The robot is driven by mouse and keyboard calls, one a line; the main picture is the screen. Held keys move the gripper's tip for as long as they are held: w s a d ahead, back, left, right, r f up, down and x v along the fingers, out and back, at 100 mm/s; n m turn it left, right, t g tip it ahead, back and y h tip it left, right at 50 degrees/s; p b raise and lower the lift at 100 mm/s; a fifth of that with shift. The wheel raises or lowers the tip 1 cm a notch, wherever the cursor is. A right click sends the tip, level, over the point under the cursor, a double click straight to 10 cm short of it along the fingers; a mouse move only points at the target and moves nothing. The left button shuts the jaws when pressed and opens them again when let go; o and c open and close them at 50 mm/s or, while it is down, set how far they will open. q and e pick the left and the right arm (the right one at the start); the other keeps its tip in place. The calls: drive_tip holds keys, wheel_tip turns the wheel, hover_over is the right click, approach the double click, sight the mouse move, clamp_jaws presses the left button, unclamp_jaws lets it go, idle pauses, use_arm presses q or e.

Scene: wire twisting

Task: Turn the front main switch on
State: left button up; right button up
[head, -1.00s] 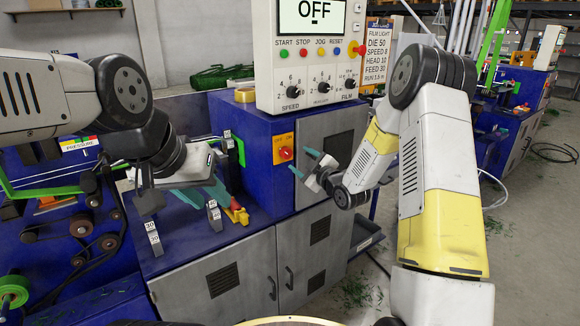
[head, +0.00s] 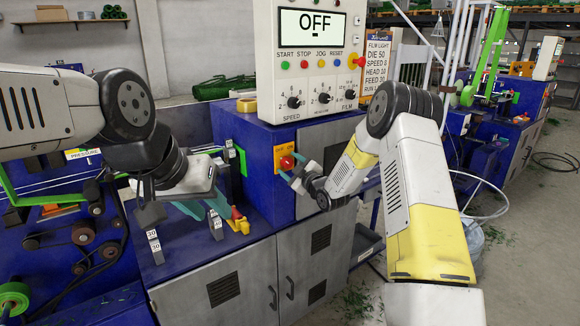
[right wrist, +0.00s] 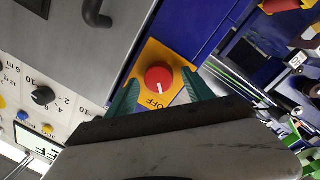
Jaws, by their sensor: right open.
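The front main switch is a red rotary knob (head: 287,163) on a yellow-orange plate (head: 279,153) on the blue machine front. The display (head: 311,29) above reads OFF. In the right wrist view the red knob (right wrist: 159,78) sits between and just beyond the teal fingertips, with part of the word OFF visible on the plate. My right gripper (head: 291,171) is open, its fingers at the knob; contact cannot be told. My left gripper (head: 207,203) is over the machine's bench at the left, with teal fingers; its jaw gap is unclear.
The control panel (head: 304,104) with buttons and dials overhangs the switch. A grey cabinet door (head: 304,258) is below. A yellow-red clamp part (head: 238,224) stands on the bench near my left gripper.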

clamp_jaws()
drive_tip(key=shift+m, duration=0.3)
drive_tip(key=m, duration=0.4)
drive_tip(key=shift+d, duration=0.1)
drive_tip(key=m+g, duration=0.1)
drive_tip(key=m, duration=0.3)
drive_tip(key=shift+d+r, duration=0.1)
drive_tip(key=m, duration=0.4)
drive_tip(key=shift+w+d+m+g, duration=0.1)
drive_tip(key=shift+w+m+g, duration=0.05)
drive_tip(key=shift+m+g, duration=0.15)
drive_tip(key=shift+m+y, duration=0.4)
drive_tip(key=shift+m, duration=1.3)
